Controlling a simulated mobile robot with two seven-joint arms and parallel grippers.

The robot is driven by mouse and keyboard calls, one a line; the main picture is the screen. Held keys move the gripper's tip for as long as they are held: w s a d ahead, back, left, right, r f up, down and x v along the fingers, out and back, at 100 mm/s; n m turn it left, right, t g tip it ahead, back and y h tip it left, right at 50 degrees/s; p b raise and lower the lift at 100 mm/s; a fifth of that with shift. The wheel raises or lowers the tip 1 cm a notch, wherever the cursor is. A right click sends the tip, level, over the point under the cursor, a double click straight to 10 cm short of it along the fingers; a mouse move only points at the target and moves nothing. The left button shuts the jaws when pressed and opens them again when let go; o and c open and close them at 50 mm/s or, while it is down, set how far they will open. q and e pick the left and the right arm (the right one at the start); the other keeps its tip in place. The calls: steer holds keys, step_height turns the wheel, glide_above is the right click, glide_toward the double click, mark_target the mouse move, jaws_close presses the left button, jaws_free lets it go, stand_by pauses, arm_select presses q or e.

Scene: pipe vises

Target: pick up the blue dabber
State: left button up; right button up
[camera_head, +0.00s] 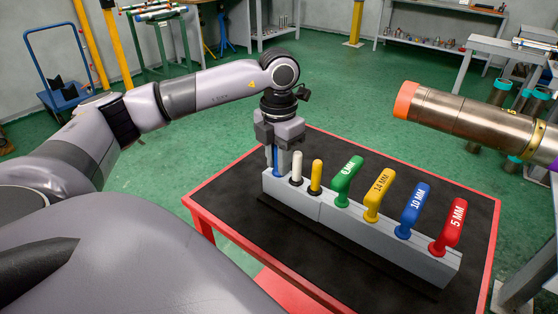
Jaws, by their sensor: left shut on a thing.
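The blue dabber (276,162) is a thin blue stick at the left end of the grey holder block (352,238). My left gripper (275,150) points down over that end and is shut on the blue dabber. The dabber is upright, with its lower end at the block; I cannot tell whether it is still seated in its hole. The gripper's fingers hide its upper part. My right gripper is not in view.
A white stick (296,166) and a yellow stick (316,175) stand close to the right of the gripper. Green, yellow, blue and red handled tools follow along the block. The black-topped red table (225,200) has bare room around it. A metal pipe (470,117) juts in from the right.

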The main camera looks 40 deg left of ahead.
arm_select(q)
steer(key=shift+r, duration=0.6)
jaws_close()
step_height(320, 180, up, 9)
steer(key=shift+f+p, duration=0.1)
steer(key=shift+p, duration=0.45)
step_height(320, 180, up, 10)
steer(key=p, duration=0.4)
steer(key=shift+p, duration=0.3)
